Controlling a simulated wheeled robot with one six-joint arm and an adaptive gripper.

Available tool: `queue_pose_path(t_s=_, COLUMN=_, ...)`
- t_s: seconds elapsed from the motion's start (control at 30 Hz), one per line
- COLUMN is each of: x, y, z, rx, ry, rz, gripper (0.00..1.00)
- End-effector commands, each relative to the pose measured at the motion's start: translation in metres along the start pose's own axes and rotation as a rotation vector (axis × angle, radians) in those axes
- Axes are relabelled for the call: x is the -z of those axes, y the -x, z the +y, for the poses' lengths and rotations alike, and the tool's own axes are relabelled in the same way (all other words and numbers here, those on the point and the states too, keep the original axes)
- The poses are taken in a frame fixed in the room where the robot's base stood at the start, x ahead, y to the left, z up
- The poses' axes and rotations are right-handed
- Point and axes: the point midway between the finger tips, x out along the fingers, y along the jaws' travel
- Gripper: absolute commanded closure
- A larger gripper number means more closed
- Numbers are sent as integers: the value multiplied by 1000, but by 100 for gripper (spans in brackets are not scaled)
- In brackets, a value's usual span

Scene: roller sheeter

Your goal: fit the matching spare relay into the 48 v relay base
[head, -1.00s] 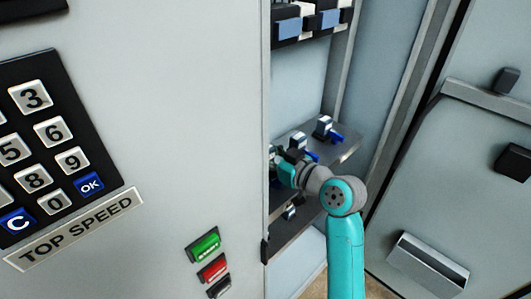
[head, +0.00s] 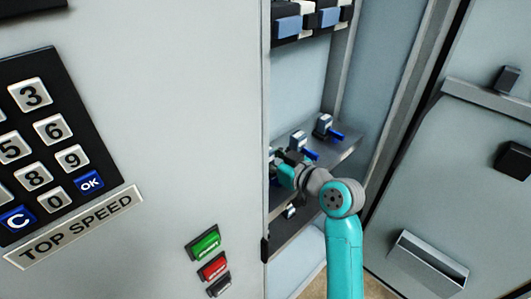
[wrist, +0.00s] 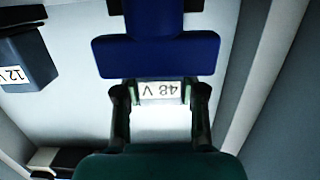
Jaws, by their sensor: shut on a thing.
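My gripper (wrist: 159,91) is shut on a piece with a white label reading "48 V" (wrist: 160,90), upside down in the wrist view. A blue T-shaped part (wrist: 155,55) lies just beyond the fingertips, in line with the label; I cannot tell whether it belongs to the held piece. In the head view my gripper (head: 284,175) is inside the cabinet, low by the shelf, and its fingertips are largely hidden. Two relays with blue handles, the far one (head: 323,124) and the nearer one (head: 297,141), stand on the shelf. The 48 V base cannot be made out.
A blue-grey block labelled "12 V" (wrist: 30,62) is at the left in the wrist view. Blue-faced blocks (head: 288,27) sit high in the cabinet. The shelf (head: 342,150) has bare edge at right. The cabinet's grey front panel (head: 200,130) stands left of my arm.

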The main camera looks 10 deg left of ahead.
Motion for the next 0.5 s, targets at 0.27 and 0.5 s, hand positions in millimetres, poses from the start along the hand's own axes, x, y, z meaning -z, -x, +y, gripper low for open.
queue_pose_path(t_s=0.27, x=-7, y=-1, z=0, rx=0, ry=-2, rz=1, gripper=96)
queue_pose_path(t_s=0.5, x=-13, y=-2, z=0, rx=0, ry=-1, rz=1, gripper=96)
